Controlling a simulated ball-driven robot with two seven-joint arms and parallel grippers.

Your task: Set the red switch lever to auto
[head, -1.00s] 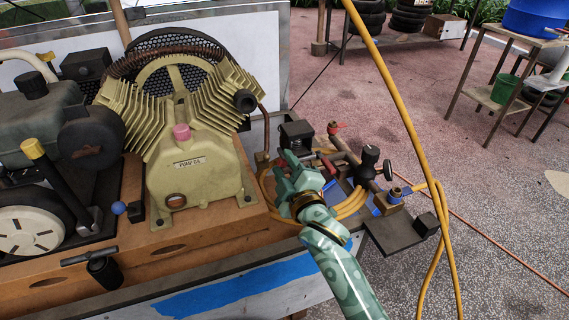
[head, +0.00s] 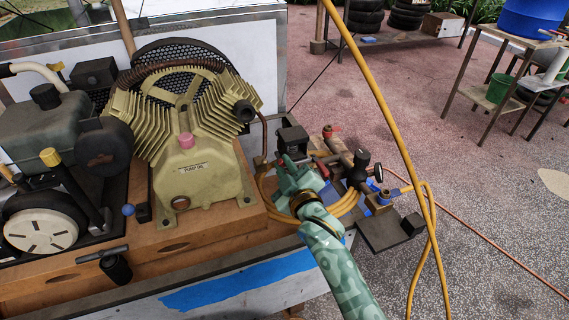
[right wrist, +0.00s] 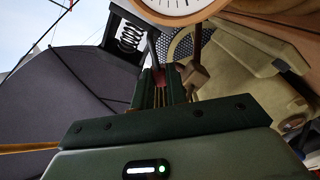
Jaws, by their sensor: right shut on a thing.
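The black switch box (head: 292,138) stands to the right of the pump in the head view. In the right wrist view its open underside with a coil spring (right wrist: 130,38) is at the upper left. My right gripper (head: 283,164) is just below the box. In the right wrist view its fingers (right wrist: 160,88) are closed around a small dark red piece, the red switch lever (right wrist: 159,77). Most of the lever is hidden by the fingers, and its setting cannot be read. My left gripper is not in view.
The yellow-green pump (head: 195,155) is left of the gripper. A brass manifold with a red-handled valve (head: 330,130) and black knob (head: 362,158) is to the right. A yellow hose (head: 385,90) hangs across the front. A white-faced gauge (right wrist: 178,8) is close above the fingers.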

